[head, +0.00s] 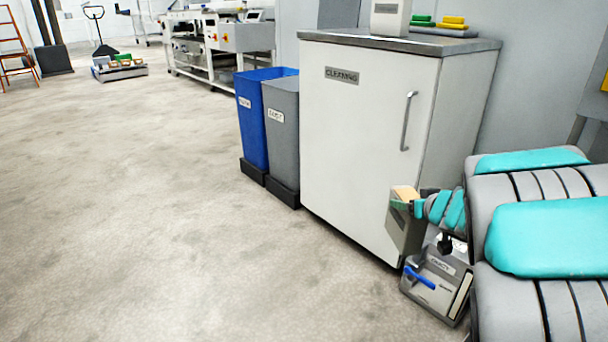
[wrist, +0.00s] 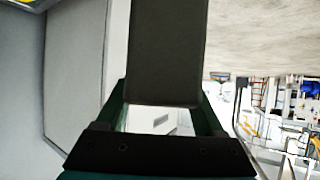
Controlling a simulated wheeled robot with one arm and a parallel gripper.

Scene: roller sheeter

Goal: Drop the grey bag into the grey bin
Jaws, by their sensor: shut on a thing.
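The grey bag (head: 402,234) is a flat grey shape hanging at the front of my gripper (head: 404,206), in front of the white cabinet's lower right. In the wrist view the bag (wrist: 168,50) is a dark grey slab between the green fingers of my gripper (wrist: 162,112), which is shut on it. A beige piece (head: 405,192) shows at the top of the grip; I cannot tell what it belongs to. The grey bin (head: 283,130) stands upright on the floor left of the cabinet, well away from my gripper. Its inside is hidden.
A blue bin (head: 255,115) stands against the grey bin's left side. The white cleaning cabinet (head: 352,150) lies between the grey bin and my gripper. A grey box with a blue handle (head: 437,284) is below my gripper. The floor (head: 160,220) at left is clear.

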